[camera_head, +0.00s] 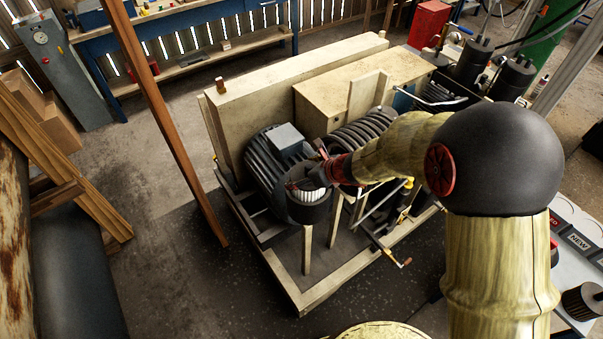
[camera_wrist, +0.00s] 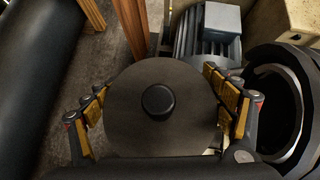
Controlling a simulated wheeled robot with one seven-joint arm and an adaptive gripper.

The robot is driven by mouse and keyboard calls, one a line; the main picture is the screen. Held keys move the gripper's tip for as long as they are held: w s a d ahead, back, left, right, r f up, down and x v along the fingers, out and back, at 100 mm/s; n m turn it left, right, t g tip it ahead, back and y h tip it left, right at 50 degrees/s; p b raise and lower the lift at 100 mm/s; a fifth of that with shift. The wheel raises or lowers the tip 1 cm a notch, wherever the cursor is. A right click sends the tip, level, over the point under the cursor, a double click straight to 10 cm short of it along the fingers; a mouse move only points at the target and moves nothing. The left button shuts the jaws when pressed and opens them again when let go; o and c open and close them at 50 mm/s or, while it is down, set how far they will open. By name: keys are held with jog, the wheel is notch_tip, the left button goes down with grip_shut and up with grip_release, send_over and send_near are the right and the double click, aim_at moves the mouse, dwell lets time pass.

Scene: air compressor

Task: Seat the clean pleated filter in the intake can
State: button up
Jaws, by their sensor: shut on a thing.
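The pleated filter (camera_head: 313,195) shows white pleats inside the mouth of the dark round intake can (camera_head: 309,213). Some pleats show above the near rim; how deep it sits cannot be told. In the wrist view, the filter's dark round end cap (camera_wrist: 190,125) with a black centre knob faces the camera and hides the can beneath. My gripper (camera_wrist: 160,102) is shut on the filter, with gold-padded fingers at the cap's left and right sides. In the head view my gripper (camera_head: 318,180) is at the can's mouth, partly hiding the filter.
A ribbed motor with a grey box (camera_head: 285,139) stands just behind the can. A ribbed black cylinder (camera_head: 365,128) is close on the right. A wooden post (camera_head: 165,110) stands left. Another dark-capped filter (camera_head: 582,301) lies on a tray with a NEW label (camera_head: 579,241).

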jog(key=shift+f+b, duration=0.35)
jog(key=shift+f, duration=0.05)
jog(key=o, duration=1.4)
jog(key=shift+c, duration=0.2)
jog(key=shift+d, duration=0.1)
jog(key=shift+s+d+r, duration=0.15)
jog(key=shift+s+r, duration=0.05)
jog(key=shift+r, duration=0.1)
jog(key=v, duration=1.1)
jog(key=shift+s, duration=0.1)
